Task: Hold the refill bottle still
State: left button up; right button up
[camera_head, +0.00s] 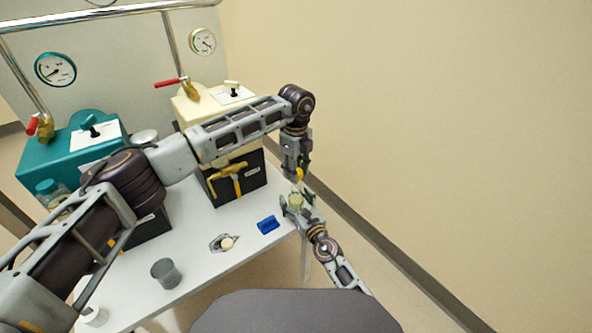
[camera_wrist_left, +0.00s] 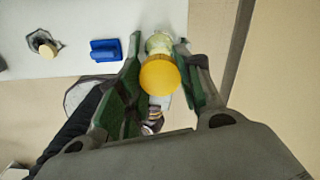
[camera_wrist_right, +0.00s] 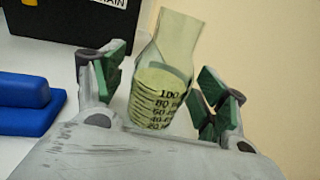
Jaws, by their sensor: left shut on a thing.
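The refill bottle (camera_head: 296,199) is clear and flared, with pale green liquid and black graduation marks, seen upright but slightly tilted in the right wrist view (camera_wrist_right: 163,85). It is near the table's right corner; whether it rests on the table I cannot tell. My left gripper (camera_head: 299,168) is above it, shut on a yellow cap (camera_wrist_left: 160,75). Whether the cap touches the bottle's neck is hidden. My right gripper (camera_head: 297,207) is at the bottle from below in the picture, its fingers (camera_wrist_right: 160,88) open on either side, with gaps showing.
On the white table (camera_head: 205,240) are a blue block (camera_head: 268,225), a grey cup (camera_head: 166,273) and a small fixture with a pale knob (camera_head: 226,243). Teal (camera_head: 60,158) and cream (camera_head: 190,108) gloveboxes stand behind. The wall is to the right.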

jog(key=shift+s+d, duration=0.1)
jog(key=shift+s, duration=0.1)
jog(key=v, duration=1.1)
jog(key=shift+s, duration=0.25)
dwell(0.4)
jog(key=shift+d, duration=0.1)
jog(key=shift+d+r, duration=0.1)
dwell(0.4)
